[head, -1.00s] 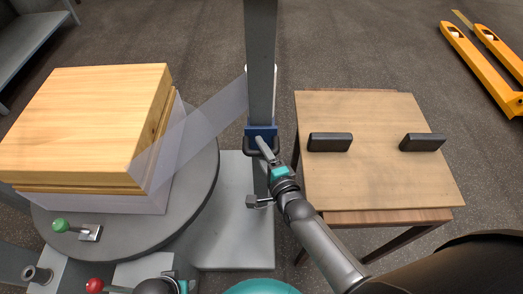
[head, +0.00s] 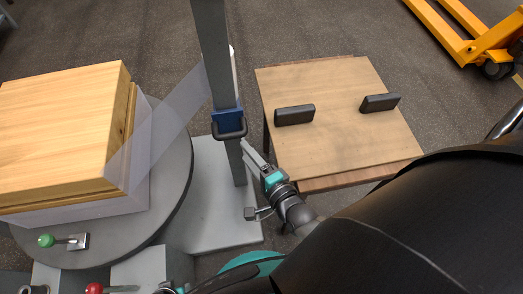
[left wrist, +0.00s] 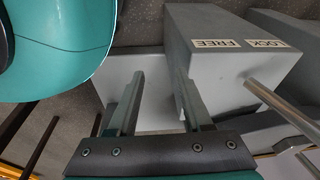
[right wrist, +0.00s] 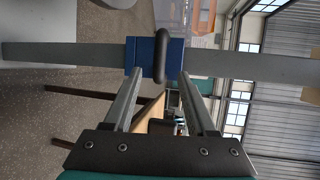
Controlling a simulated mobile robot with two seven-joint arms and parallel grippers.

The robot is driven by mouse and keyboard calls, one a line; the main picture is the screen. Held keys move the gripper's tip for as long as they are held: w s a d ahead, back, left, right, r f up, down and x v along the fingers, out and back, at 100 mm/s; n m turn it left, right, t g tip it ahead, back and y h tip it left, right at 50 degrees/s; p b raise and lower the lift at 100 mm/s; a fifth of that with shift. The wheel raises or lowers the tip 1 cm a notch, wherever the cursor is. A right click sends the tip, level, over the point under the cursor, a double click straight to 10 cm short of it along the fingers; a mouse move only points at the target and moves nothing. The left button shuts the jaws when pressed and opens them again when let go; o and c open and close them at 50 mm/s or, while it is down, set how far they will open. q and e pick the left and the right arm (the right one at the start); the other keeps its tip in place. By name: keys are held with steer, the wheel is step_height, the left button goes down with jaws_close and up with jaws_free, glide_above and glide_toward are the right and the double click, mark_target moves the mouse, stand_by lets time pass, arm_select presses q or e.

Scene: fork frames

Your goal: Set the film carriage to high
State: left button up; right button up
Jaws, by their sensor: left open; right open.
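The film carriage (head: 228,118) is a blue block on an upright grey mast (head: 213,50), with a black loop handle (head: 230,134). Clear film (head: 165,115) runs from it to the wrapped wooden load (head: 60,130). My right gripper (head: 247,151) is open and empty, just below and right of the handle. In the right wrist view the handle (right wrist: 160,55) lies ahead, centred between the open fingertips (right wrist: 161,78). My left gripper (left wrist: 160,82) is open and empty, near a grey box (left wrist: 215,60) labelled LOCK and FREE. It is mostly out of the head view.
A wooden table (head: 340,130) with two black blocks stands right of the mast. A grey turntable (head: 165,200) carries the load. Green (head: 46,240) and red (head: 94,288) knobs are at lower left. A yellow pallet truck (head: 470,35) stands at upper right.

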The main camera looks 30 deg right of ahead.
arm_select(q)
steer(key=shift+s+a+f+p, duration=0.4)
steer(key=shift+s+a, duration=0.1)
steer(key=shift+s, duration=0.15)
steer(key=shift+s+a+f+p, duration=0.25)
steer(key=shift+s+a+f, duration=0.15)
steer(key=shift+s, duration=0.2)
arm_select(e)
steer(key=shift+v, duration=2.9)
steer(key=shift+f, duration=0.1)
